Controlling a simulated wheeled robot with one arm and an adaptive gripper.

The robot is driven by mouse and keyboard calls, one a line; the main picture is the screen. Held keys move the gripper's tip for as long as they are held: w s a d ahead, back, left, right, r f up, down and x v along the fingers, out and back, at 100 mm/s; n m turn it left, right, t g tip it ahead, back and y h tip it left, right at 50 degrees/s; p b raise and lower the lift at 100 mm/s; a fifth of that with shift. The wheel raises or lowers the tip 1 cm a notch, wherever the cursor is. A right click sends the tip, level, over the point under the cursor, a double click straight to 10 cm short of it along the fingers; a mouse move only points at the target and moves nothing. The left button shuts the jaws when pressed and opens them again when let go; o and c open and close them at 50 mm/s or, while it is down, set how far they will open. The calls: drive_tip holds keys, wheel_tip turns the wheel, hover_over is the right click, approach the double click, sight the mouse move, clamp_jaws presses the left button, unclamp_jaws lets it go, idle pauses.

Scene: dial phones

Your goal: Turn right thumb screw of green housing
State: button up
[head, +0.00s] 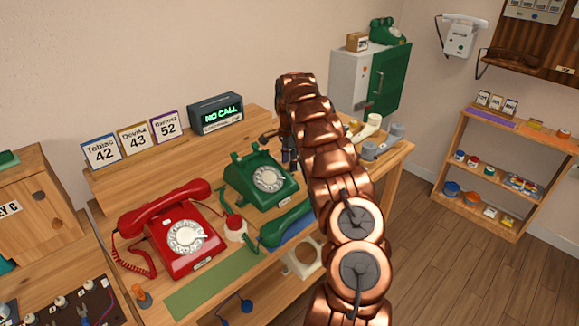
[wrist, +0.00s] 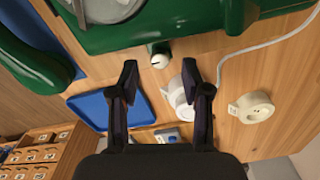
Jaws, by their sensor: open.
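The green housing (wrist: 155,38) is the body of a green dial phone and fills the top of the wrist view. In the head view the green phone (head: 285,191) stands on the wooden desk, its right part behind my arm. A small thumb screw (wrist: 160,58) with a pale slotted face sticks out from the housing's edge. My gripper (wrist: 160,72) is open and empty, with one fingertip on either side of the screw in the picture. The fingertips look apart from it; their depth is hard to judge. In the head view my arm mostly hides the gripper.
A green handset (wrist: 35,65) and a blue tray (wrist: 90,113) lie left in the wrist view. A white round part (wrist: 176,97), a tape roll (wrist: 255,105) and a pale cord (wrist: 275,42) are nearby. A red phone (head: 180,240) stands to the left.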

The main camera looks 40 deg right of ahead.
drive_tip(key=shift+f, duration=1.3)
clamp_jaws()
